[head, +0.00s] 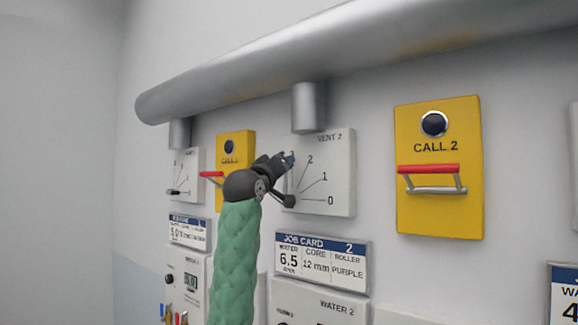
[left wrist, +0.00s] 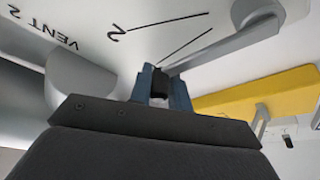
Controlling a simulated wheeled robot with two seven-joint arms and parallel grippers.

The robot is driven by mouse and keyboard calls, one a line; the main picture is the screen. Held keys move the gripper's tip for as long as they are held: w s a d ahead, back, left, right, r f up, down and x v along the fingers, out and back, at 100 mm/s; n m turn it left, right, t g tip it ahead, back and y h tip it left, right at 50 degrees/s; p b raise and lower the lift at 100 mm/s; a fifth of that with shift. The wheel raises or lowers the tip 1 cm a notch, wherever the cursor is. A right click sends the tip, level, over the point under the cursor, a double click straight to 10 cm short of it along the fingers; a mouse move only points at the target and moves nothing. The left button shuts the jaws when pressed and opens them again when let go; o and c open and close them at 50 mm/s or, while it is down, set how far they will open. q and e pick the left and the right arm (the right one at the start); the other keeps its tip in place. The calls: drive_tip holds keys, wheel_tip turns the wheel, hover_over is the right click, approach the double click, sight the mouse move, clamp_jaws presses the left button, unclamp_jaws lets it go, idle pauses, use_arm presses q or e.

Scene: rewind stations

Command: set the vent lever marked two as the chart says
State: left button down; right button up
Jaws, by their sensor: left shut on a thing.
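The white VENT 2 panel (head: 335,195) hangs on the wall under the pipe, with marks 0, 1 and 2 readable in the head view. My left gripper (head: 288,158) is in front of its left part and hides much of the lever. In the left wrist view, the grey lever (left wrist: 220,53) runs from its pivot to a dark tip held between the blue fingers of my left gripper (left wrist: 160,82). The lever lies near an unlabelled line beyond the 2 mark, away from 1. That line's number is hidden. My right gripper is not in view.
Job card 2 (head: 320,263) below the vent reads water 6.5, core 12 mm, roller purple. Yellow call boards with red-gripped handles flank the vent: CALL 2 (head: 438,215) on the right, another (head: 235,143) on the left. A thick pipe (head: 330,50) runs above.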

use_arm(q)
drive_tip(key=shift+w+a+f+n+y, duration=0.1)
drive_tip(key=shift+w+a+n+y, duration=0.25)
drive_tip(key=shift+n, duration=0.35)
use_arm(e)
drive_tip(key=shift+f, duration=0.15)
use_arm(q)
drive_tip(key=shift+s, duration=0.1)
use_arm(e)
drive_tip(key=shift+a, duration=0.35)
use_arm(q)
drive_tip(key=c, duration=1.4)
unclamp_jaws()
drive_tip(key=shift+o, duration=0.2)
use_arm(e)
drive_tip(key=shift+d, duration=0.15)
